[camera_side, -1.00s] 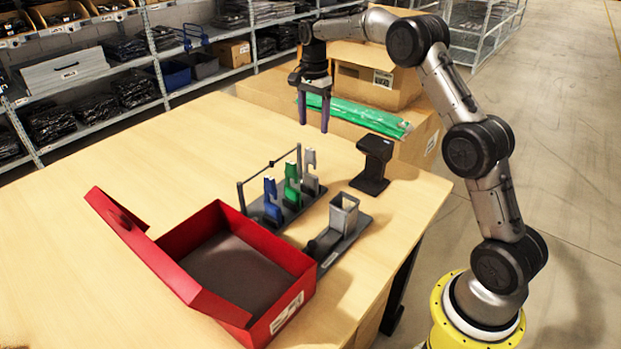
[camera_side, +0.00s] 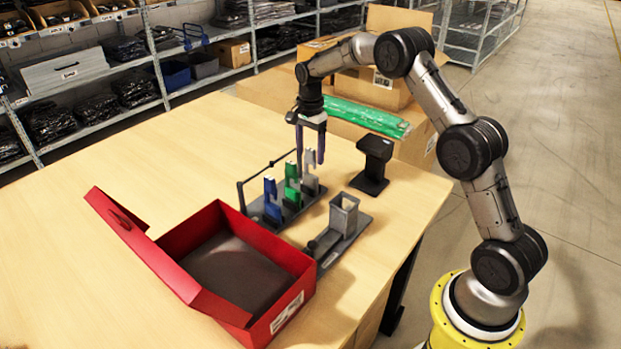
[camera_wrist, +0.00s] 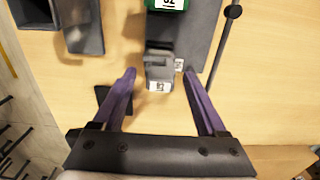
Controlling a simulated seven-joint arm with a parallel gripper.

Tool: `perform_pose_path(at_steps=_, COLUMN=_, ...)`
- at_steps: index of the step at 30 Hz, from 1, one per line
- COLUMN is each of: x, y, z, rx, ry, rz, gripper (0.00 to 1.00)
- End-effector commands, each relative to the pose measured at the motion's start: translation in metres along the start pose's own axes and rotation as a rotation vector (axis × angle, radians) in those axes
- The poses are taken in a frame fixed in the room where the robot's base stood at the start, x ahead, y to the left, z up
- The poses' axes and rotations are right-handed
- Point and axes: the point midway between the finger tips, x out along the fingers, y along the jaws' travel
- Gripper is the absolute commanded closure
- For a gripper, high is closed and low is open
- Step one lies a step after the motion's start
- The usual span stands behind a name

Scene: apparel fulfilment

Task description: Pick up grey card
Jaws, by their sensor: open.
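The grey card (camera_side: 309,172) stands upright at the far end of a dark rack (camera_side: 283,203). In the wrist view the grey card (camera_wrist: 159,72) shows a white label and lies between and just beyond my fingertips. A green card (camera_side: 292,184) and a blue card (camera_side: 271,197) stand nearer in the same rack. My gripper (camera_side: 310,160), with purple fingers, is open above and around the top of the grey card. In the wrist view my gripper (camera_wrist: 160,72) has a finger on each side, with nothing clamped. Whether a finger touches the card cannot be told.
A thin rail (camera_side: 268,168) runs along the rack's left side. A black stand (camera_side: 373,165) and a grey square holder (camera_side: 343,214) are to the right. An open red box (camera_side: 305,262) is in front. The left tabletop is clear.

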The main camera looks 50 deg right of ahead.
Motion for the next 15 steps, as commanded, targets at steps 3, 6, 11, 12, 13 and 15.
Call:
perform_pose_path(at_steps=3, x=-0.0002, y=0.0, z=-0.0001, rx=0.0, ry=0.0, rz=0.0, gripper=0.34)
perform_pose_path(at_steps=6, x=-0.0003, y=0.0, z=-0.0001, rx=0.0, ry=0.0, rz=0.0, gripper=0.52)
perform_pose_path(at_steps=11, x=-0.0005, y=0.0, z=-0.0001, rx=0.0, ry=0.0, rz=0.0, gripper=0.81)
perform_pose_path(at_steps=12, x=-0.0005, y=0.0, z=-0.0001, rx=0.0, ry=0.0, rz=0.0, gripper=0.88)
perform_pose_path(at_steps=13, x=-0.0005, y=0.0, z=-0.0001, rx=0.0, ry=0.0, rz=0.0, gripper=0.93)
perform_pose_path(at_steps=15, x=-0.0006, y=0.0, z=-0.0001, rx=0.0, ry=0.0, rz=0.0, gripper=1.0)
